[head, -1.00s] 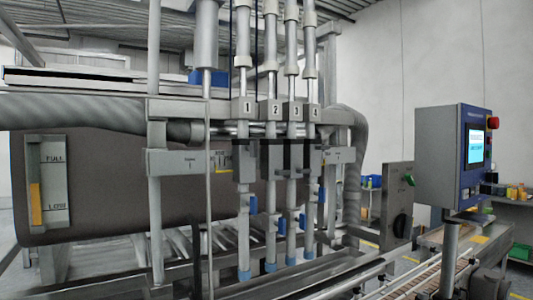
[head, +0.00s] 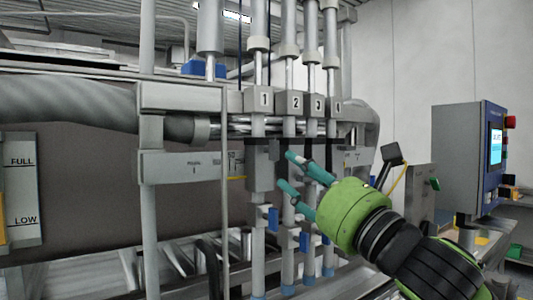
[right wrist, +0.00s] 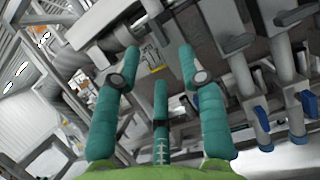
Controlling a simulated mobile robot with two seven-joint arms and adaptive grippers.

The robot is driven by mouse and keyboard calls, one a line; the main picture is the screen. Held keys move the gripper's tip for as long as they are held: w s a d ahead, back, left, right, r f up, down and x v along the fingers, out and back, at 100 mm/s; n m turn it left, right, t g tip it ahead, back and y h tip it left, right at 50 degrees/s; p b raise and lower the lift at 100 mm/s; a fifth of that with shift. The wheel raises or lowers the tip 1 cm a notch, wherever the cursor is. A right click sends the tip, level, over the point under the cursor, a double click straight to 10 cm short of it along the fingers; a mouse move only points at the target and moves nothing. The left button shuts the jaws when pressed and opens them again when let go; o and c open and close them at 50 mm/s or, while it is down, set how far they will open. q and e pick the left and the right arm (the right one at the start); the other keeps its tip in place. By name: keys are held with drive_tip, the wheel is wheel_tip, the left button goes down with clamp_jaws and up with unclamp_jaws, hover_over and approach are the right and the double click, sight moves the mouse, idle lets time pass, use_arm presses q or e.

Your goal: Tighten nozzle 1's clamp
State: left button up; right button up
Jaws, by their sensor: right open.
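Nozzle 1 (head: 259,245) is a grey upright tube under the block marked 1 (head: 264,101) in the head view. A blue lever (head: 272,219) sits on its right side; I cannot tell whether this is its clamp. My right gripper (head: 285,170), with teal fingers on a green body, is open and empty. Its fingertips show just right of nozzle 1's grey block, in front of nozzle 2; their depth is unclear. In the right wrist view the spread gripper fingers (right wrist: 159,56) point toward grey machine parts. Blue levers (right wrist: 263,136) show at right there. My left gripper is out of view.
Nozzles 2 to 4 stand close together to the right, with their own blue levers (head: 304,241). A grey post (head: 150,215) stands left of nozzle 1. A control panel (head: 478,160) stands at right, and the product tank (head: 90,185) lies behind at left.

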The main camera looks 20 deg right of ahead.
sight(276, 152)
drive_tip(key=p+x, duration=0.1)
drive_tip(key=x, duration=0.2)
drive_tip(key=p+x, duration=0.2)
drive_tip(key=x, duration=0.1)
drive_tip(key=shift+r, duration=0.45)
drive_tip(key=shift+w+a, duration=0.1)
drive_tip(key=shift+w, duration=0.2)
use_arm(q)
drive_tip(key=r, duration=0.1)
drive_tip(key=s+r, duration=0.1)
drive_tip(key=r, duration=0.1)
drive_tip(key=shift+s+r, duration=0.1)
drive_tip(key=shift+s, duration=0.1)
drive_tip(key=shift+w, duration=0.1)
use_arm(e)
drive_tip(key=shift+c, duration=0.8)
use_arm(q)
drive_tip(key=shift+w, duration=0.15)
use_arm(e)
clamp_jaws()
